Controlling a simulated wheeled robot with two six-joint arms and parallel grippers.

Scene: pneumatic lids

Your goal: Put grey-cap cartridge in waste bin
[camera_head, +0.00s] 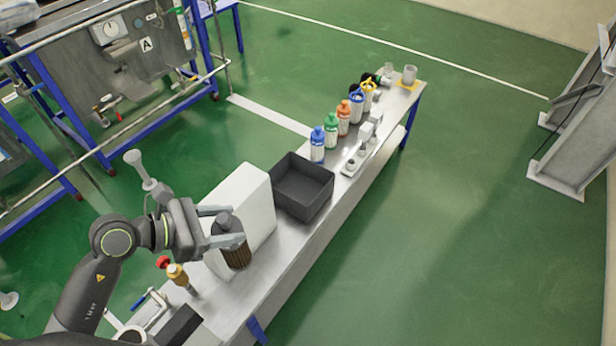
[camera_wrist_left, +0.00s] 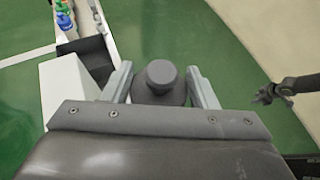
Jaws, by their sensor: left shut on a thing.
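The grey-cap cartridge (camera_head: 236,254) has a brown ribbed body and a dark grey top. My left gripper (camera_head: 226,226) is shut on it near the cap, and the cartridge is upright over the near part of the bench. I cannot tell whether its base touches the bench top. In the left wrist view the grey cap (camera_wrist_left: 161,75) sits between the two fingers. A black open bin (camera_head: 318,200), which looks like the waste bin, stands farther along the bench, beyond the white box. My right gripper (camera_wrist_left: 265,94) shows small at the right of the left wrist view; its jaws are unclear.
A tall white box (camera_head: 240,200) stands beside the cartridge, between it and the black bin. Blue (camera_head: 317,148), green (camera_head: 331,132) and orange (camera_head: 343,119) bottles stand behind the bin. A brass valve with red knob (camera_head: 178,275) is near my left arm.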

